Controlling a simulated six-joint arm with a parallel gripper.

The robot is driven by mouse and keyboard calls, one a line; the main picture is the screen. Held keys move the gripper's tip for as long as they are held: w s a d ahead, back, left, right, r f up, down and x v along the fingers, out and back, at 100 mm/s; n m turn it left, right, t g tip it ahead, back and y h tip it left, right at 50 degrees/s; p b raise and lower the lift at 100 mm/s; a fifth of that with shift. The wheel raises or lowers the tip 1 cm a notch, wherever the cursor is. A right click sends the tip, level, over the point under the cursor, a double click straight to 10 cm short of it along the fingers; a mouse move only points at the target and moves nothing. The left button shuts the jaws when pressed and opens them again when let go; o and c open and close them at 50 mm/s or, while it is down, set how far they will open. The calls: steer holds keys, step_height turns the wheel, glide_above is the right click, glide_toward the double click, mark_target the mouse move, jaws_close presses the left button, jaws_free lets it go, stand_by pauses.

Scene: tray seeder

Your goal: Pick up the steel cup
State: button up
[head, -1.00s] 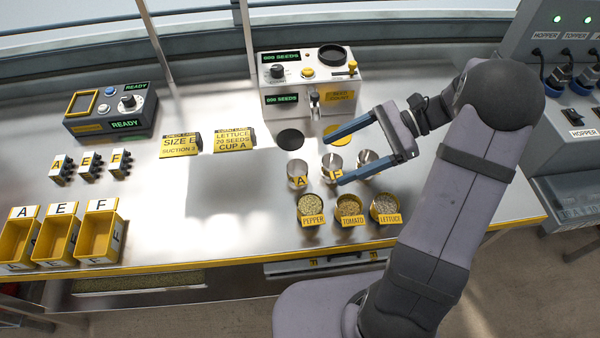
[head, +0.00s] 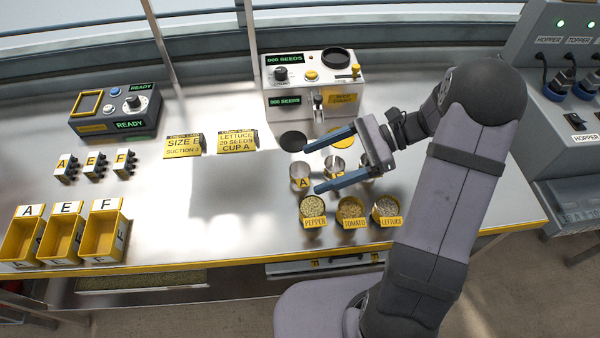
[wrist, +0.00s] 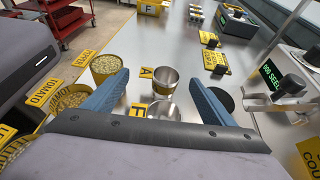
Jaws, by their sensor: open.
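Several small steel cups stand in a row on the steel bench. The cup labelled A (head: 300,177) is at the left of the row in the head view. In the wrist view the A cup (wrist: 166,80) stands upright just beyond and between my fingertips. A second cup (head: 336,166), partly hidden by my gripper, shows below and between the fingers in the wrist view (wrist: 165,111). A third cup is mostly hidden behind my gripper. My gripper (head: 331,159) is open and empty, its blue fingers pointing left over the row.
Bowls of pepper (head: 312,207), tomato (head: 351,208) and lettuce (head: 385,208) seeds stand in front of the cups. The seed counter (head: 300,85) stands behind them, with a black disc (head: 293,141) nearby.

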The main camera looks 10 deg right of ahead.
mark_target(301, 179)
steer(key=shift+x, duration=1.3)
steer(key=c, duration=1.2)
steer(key=shift+o, duration=0.2)
steer(key=shift+r, duration=0.1)
